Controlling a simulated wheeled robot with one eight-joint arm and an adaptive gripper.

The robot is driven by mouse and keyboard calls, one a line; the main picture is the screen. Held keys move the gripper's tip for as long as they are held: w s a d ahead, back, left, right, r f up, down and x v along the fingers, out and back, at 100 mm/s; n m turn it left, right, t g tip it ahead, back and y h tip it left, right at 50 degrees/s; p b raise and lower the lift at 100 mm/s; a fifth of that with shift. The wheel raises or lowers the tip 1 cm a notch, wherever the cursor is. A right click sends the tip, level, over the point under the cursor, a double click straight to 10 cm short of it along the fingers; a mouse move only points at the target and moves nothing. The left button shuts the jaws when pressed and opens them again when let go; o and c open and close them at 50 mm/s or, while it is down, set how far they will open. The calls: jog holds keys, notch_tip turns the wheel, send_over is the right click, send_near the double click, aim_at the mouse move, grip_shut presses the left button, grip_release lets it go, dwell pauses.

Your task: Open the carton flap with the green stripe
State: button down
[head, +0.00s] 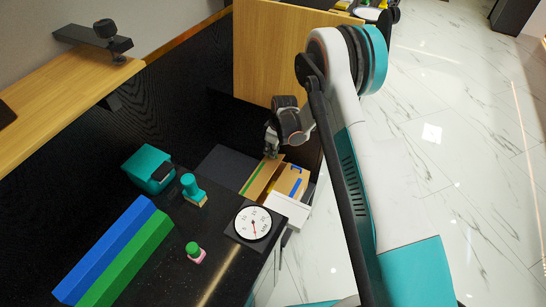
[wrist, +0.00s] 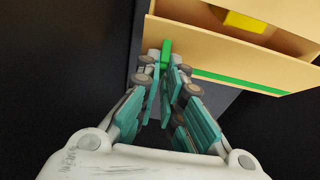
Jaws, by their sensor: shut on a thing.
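The carton (head: 290,178) is tan and stands at the counter's far right end, below my gripper (head: 271,152). Its flap with the green stripe (head: 251,180) is on the left side. In the wrist view this flap (wrist: 230,66) crosses the upper right, its green stripe (wrist: 240,83) along the lower edge. A green tab (wrist: 166,52) juts from the flap's left end. My gripper (wrist: 168,76) is shut on this tab; the fingers partly hide it. A second flap carries a blue stripe (head: 296,187). Inside the carton is a yellow object (wrist: 245,22).
A white box-like piece (head: 288,208) and a round dial scale (head: 253,223) stand nearer than the carton. A teal box (head: 148,168), a teal-topped stamp (head: 193,190), a green-capped bottle (head: 194,252) and long blue and green blocks (head: 110,250) occupy the dark counter. A wooden panel (head: 275,50) rises behind.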

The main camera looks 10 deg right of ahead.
jog(key=shift+w+a+r+g+h, duration=0.3)
jog(key=shift+w+a+g+h, duration=0.15)
jog(key=shift+a+g+h, duration=0.35)
jog(key=shift+d, duration=0.15)
jog(key=c, duration=1.7)
grip_release()
jog(key=shift+r, duration=0.1)
notch_tip(320, 180, up, 12)
jog(key=shift+f, duration=0.1)
